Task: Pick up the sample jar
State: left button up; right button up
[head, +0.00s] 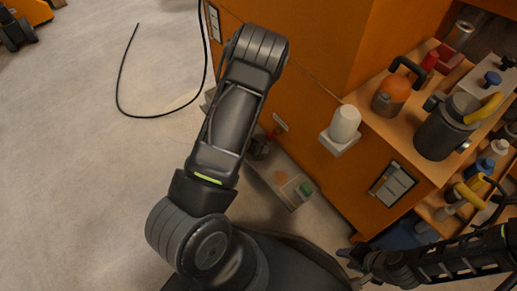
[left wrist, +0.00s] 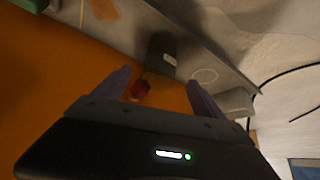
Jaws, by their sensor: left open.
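A white jar-like cylinder (head: 345,123) stands upright on a small white bracket on the orange cabinet's side in the head view. I cannot tell for sure that it is the sample jar. My left gripper (left wrist: 158,92) is open in the left wrist view, its two purple fingers apart. A small dark red piece (left wrist: 140,89) and a dark block with a white label (left wrist: 162,50) show between and beyond the fingers; nothing is clearly gripped. In the head view my left arm hides most of that gripper. My right gripper (head: 356,265) is at the lower right; its opening is unclear.
A grey ledge (head: 262,172) with a green block (head: 305,190) runs along the orange cabinet (head: 300,50). The open shelf (head: 400,120) at right is crowded with an orange round vessel, a dark canister and bottles. A black cable (head: 118,85) lies on the open floor at left.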

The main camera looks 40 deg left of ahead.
pick_arm(q)
jog(key=b+x, duration=0.2)
jog(key=x, duration=0.3)
dwell(0.5)
jog(key=c, duration=1.5)
jog(key=shift+r, duration=0.2)
notch_tip(320, 180, up, 18)
jog(key=p, duration=0.7)
jog(key=shift+f, duration=0.15)
